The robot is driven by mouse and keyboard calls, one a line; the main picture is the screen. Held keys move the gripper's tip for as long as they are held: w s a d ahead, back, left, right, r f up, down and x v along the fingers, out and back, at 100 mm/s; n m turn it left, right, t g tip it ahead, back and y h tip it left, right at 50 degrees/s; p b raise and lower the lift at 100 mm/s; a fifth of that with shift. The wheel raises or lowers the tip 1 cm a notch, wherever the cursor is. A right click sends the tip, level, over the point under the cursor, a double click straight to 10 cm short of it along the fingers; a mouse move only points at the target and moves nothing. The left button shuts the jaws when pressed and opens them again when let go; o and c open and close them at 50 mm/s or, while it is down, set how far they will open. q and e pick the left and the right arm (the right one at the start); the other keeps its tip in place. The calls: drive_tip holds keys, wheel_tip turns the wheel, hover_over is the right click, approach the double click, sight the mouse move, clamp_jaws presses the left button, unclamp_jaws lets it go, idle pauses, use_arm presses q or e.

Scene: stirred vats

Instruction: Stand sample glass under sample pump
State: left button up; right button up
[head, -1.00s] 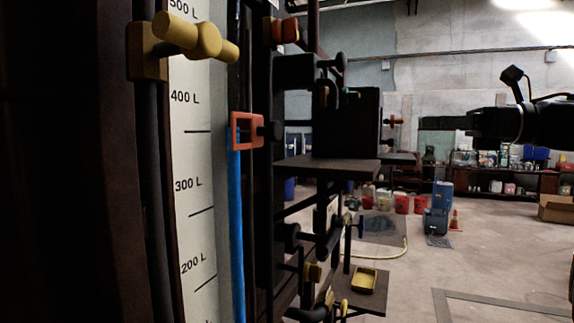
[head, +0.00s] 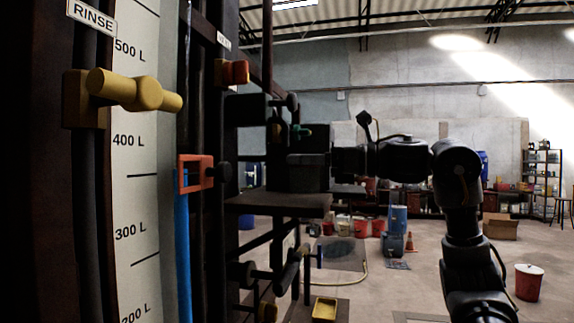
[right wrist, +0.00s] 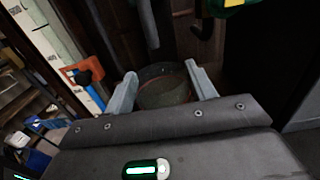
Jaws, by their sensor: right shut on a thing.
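My right gripper (right wrist: 160,72) is shut on the sample glass (right wrist: 165,90), a dark, translucent round cup whose open rim shows between the two pale fingers in the right wrist view. In the head view the right gripper (head: 300,172) is a dark block just above a dark shelf (head: 262,203) on the vat frame. The glass cannot be made out there. A dark hooked spout (right wrist: 203,27) and a grey tube (right wrist: 148,24) hang just beyond the glass in the right wrist view. I cannot tell which belongs to the sample pump. My left gripper is not in view.
A yellow valve handle (head: 135,90) and a level scale (head: 135,190) stand close at the left. An orange clamp (head: 195,174) sits beside a blue tube. Pipes and valves (head: 290,268) lie below the shelf. Open floor with buckets (head: 528,282) is at the right.

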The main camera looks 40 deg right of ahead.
drive_tip(key=p+x, duration=0.1)
drive_tip(key=x, duration=0.2)
drive_tip(key=shift+w+a+r, duration=0.15)
drive_tip(key=shift+a, duration=0.05)
drive_tip(key=shift+w+a+f, duration=0.1)
drive_tip(key=shift+w+f, duration=0.2)
drive_tip(key=shift+f, duration=0.2)
drive_tip(key=shift+w+a+f, duration=0.1)
drive_tip(key=shift+f, duration=0.25)
drive_tip(key=shift+s+d, duration=0.25)
drive_tip(key=shift+s, duration=0.1)
drive_tip(key=shift+w+a+f, duration=0.1)
drive_tip(key=shift+f, duration=0.1)
drive_tip(key=o, duration=1.2)
